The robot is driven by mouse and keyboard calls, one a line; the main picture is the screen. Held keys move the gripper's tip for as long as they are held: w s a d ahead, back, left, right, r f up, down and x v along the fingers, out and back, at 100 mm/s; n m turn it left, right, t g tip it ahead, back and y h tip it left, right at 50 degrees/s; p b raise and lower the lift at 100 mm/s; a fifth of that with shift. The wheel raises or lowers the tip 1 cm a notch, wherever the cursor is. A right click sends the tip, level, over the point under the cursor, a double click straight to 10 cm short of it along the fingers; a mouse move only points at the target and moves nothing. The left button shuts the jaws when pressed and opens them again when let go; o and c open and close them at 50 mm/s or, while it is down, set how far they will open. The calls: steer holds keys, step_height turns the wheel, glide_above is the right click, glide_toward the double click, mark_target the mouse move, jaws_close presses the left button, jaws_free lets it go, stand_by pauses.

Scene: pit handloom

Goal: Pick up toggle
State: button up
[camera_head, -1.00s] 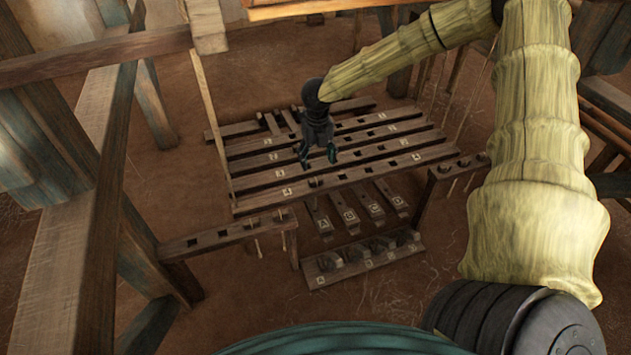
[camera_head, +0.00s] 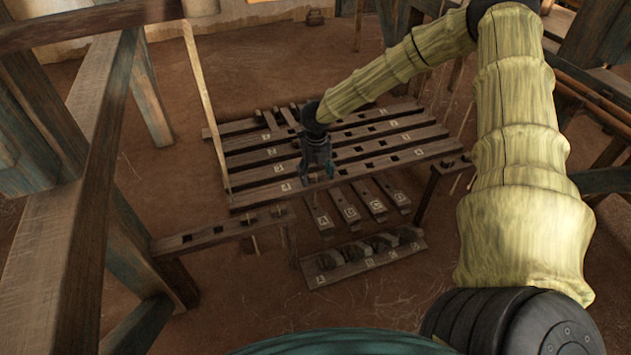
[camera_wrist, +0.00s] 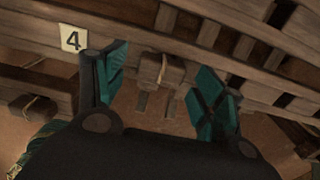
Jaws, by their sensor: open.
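The toggle (camera_wrist: 158,70) seems to be the small wooden block with a pale cord at its middle, in the wrist view. It lies at the edge of a wooden bar, right of a white tag marked 4 (camera_wrist: 73,38). My gripper (camera_wrist: 163,68) is open, with one teal-padded finger on each side of the block and gaps visible on both sides. I cannot tell its exact height over the block. In the head view my gripper (camera_head: 317,178) points down at the front slotted bar (camera_head: 400,162); the toggle is too small or hidden there.
Parallel slotted bars (camera_head: 250,160) lie behind the front one. Lettered wooden pedals (camera_head: 358,204) and a rack with dark rounded pieces (camera_head: 325,277) lie in front. A post-borne beam (camera_head: 215,236) stands at left. Another small corded block (camera_wrist: 38,107) shows at left in the wrist view.

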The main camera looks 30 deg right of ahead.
steer(key=c, duration=1)
